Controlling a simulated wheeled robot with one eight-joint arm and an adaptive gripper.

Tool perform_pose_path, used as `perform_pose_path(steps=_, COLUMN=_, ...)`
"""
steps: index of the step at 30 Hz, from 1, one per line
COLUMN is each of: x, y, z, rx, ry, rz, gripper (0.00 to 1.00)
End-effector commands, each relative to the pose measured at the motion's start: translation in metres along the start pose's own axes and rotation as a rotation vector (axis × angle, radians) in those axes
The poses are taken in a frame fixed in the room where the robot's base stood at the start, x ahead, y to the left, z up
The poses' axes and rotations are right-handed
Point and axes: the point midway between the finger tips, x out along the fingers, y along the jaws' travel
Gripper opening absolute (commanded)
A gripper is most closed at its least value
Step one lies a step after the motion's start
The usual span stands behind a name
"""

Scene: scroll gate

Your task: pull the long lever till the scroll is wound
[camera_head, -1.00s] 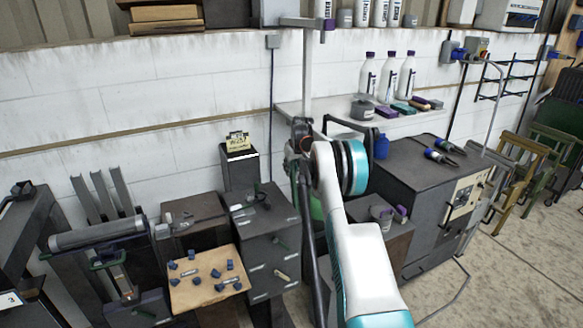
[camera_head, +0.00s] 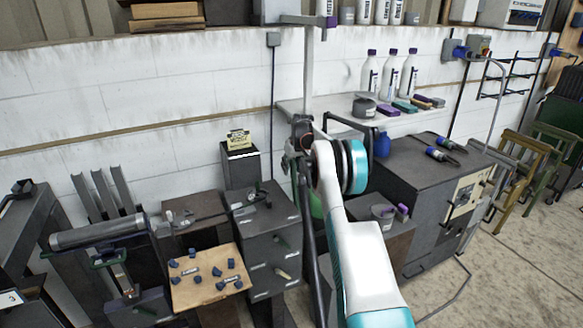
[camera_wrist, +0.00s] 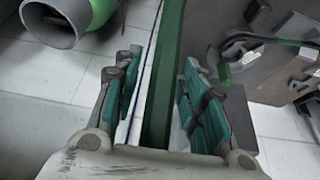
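In the wrist view, a long dark green bar (camera_wrist: 166,75), which looks like the lever, runs up between the two teal-padded fingers of my gripper (camera_wrist: 158,66). The fingers stand apart on either side of it, with a visible gap on the left side. I see no clear grip on the bar. In the head view my gripper is hidden behind my white and teal arm. I cannot tell which thing is the scroll; a grey horizontal roll (camera_head: 98,232) lies on a dark stand at the left.
A grey pipe with a green part (camera_wrist: 62,20) is at the wrist view's upper left. Dark plates (camera_wrist: 270,50) stand at the right. In the head view, dark cabinets (camera_head: 262,232), a board with blue pieces (camera_head: 207,290) and a dark bench (camera_head: 415,180) surround my arm.

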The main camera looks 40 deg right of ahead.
Motion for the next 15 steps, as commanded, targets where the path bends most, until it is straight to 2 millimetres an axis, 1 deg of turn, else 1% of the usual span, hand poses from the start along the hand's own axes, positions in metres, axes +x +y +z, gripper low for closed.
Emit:
perform_pose_path(steps=5, x=-0.018, y=0.0, z=0.0, rx=0.001, ry=0.0, rz=0.0, gripper=0.38)
perform_pose_path(steps=15, x=-0.083, y=0.0, z=0.0, rx=0.001, ry=0.0, rz=0.0, gripper=0.38)
